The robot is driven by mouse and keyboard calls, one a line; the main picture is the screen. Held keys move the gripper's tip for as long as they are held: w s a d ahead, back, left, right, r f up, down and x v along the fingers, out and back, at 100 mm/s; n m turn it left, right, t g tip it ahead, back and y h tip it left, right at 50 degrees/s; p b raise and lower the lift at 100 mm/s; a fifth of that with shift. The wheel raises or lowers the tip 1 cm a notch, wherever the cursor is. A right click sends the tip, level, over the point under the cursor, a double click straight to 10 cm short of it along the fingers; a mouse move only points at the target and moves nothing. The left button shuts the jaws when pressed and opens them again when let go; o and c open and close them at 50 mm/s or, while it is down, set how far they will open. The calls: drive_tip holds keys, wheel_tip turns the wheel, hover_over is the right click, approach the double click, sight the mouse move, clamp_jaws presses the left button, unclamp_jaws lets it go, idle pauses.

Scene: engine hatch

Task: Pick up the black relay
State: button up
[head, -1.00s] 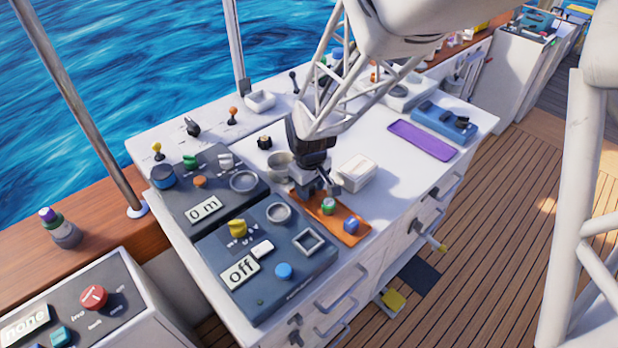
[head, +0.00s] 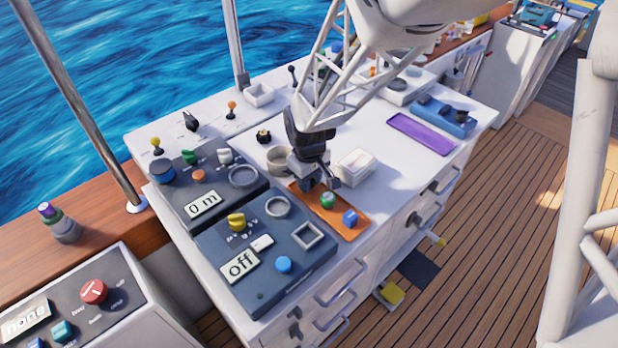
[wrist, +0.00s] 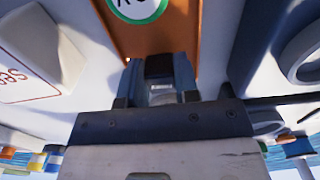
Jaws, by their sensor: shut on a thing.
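My gripper (head: 314,183) points down over the far-left end of the orange tray (head: 352,234) in the head view. In the wrist view its two blue-grey fingers (wrist: 160,78) are closed on a small black block, which I take to be the black relay (wrist: 160,66). Only its dark top part shows between the fingers. In the head view the gripper hides the relay, and I cannot tell whether it still touches the tray. A green round piece (head: 327,200) and a blue block (head: 350,217) sit on the same tray, nearer the camera.
A white box (head: 356,167) stands close right of my gripper, and a grey round cup (head: 278,160) close left. Dark control panels (head: 265,250) lie to the left. A purple tray (head: 422,134) and a blue tray (head: 444,117) lie further right. Bare white top lies between.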

drive_tip(key=shift+r, duration=4.8)
